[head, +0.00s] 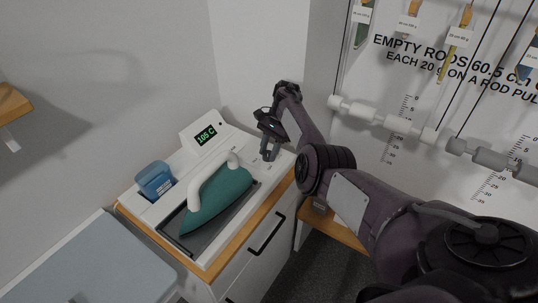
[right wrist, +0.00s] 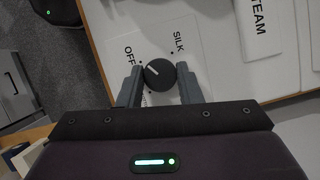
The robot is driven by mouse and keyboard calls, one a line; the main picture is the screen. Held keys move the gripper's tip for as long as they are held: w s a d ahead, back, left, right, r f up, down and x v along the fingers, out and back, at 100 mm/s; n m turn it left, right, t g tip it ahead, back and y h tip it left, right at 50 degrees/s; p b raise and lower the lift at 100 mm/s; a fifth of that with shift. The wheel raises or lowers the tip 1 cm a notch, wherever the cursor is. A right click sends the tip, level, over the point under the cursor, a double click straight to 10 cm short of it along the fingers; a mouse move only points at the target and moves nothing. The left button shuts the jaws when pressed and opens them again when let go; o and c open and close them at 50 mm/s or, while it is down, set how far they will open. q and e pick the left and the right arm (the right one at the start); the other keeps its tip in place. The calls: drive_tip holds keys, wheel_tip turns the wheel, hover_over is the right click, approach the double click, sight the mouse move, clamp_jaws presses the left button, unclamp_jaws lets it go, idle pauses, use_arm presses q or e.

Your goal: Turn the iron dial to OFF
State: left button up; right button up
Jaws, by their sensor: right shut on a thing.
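The iron dial (right wrist: 159,74) is a small round black knob on a white panel in the right wrist view. Its white pointer mark faces up and left, toward the OFF label (right wrist: 130,56). The SILK label (right wrist: 179,40) is above and right of the knob. My right gripper (right wrist: 160,84) is shut on the dial, one finger on each side of it. In the head view my right gripper (head: 269,152) reaches down at the right end of the white iron station (head: 262,183); the dial cannot be made out there. My left gripper is not in view.
A teal iron (head: 217,202) with a white handle rests on the station, left of my gripper. A display (head: 206,134) reads 105 C, and a blue container (head: 155,180) is at the left. A wall poster with hanging rods (head: 380,118) is at the right.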

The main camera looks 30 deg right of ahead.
drive_tip(key=shift+w+n+g+h+b, duration=0.1)
drive_tip(key=shift+n+g+h+b, duration=0.25)
drive_tip(key=shift+n+b, duration=0.65)
drive_tip(key=shift+r, duration=0.1)
drive_tip(key=o, duration=1)
